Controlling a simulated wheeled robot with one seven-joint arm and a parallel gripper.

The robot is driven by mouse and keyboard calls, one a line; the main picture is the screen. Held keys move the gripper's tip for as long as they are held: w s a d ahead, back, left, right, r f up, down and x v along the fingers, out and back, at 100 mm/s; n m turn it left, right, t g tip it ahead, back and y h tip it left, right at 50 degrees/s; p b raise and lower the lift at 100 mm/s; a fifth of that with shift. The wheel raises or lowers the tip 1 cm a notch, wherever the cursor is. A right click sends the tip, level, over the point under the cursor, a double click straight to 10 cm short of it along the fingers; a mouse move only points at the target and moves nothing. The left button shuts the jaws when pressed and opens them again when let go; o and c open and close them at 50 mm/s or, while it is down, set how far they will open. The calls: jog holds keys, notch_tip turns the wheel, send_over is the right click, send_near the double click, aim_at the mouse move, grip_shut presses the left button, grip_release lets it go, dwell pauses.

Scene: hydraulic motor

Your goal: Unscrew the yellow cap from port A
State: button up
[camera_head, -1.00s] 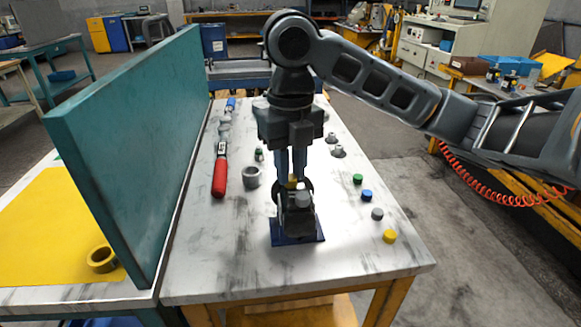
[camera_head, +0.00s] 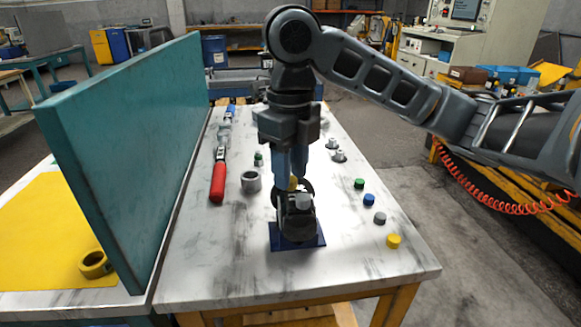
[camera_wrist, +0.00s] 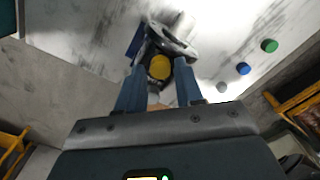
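The dark hydraulic motor (camera_head: 298,222) stands on a blue base plate (camera_head: 312,241) at the near middle of the table, with a grey part (camera_head: 303,201) facing the head camera. The yellow cap (camera_wrist: 159,67) sits on the motor; it also shows in the head view (camera_head: 293,184), partly hidden. No port lettering is readable. My gripper (camera_wrist: 160,72) points down over the motor, its two blue fingers on either side of the cap. In the wrist view a narrow gap shows between each fingertip and the cap, so the gripper looks open around it.
Loose green (camera_head: 359,183), blue (camera_head: 368,199), grey (camera_head: 380,218) and yellow (camera_head: 393,241) caps lie right of the motor. A grey ring (camera_head: 251,182) and red-handled tool (camera_head: 218,182) lie left. A teal panel (camera_head: 130,150) borders the table's left side.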

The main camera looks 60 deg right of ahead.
dwell(0.3)
jog(key=shift+r+m+p, duration=0.15)
jog(key=shift+m+p, duration=0.7)
jog(key=shift+m, duration=0.35)
jog(key=m+p, duration=0.1)
jog(key=m, duration=0.1)
jog(key=shift+m, duration=0.3)
jog(key=m+p, duration=0.2)
jog(key=m, duration=0.2)
jog(key=shift+f+m+p, duration=0.2)
jog(key=shift+m+p, duration=0.1)
jog(key=shift+m, duration=0.4)
jog(key=shift+c, duration=0.5)
grip_shut()
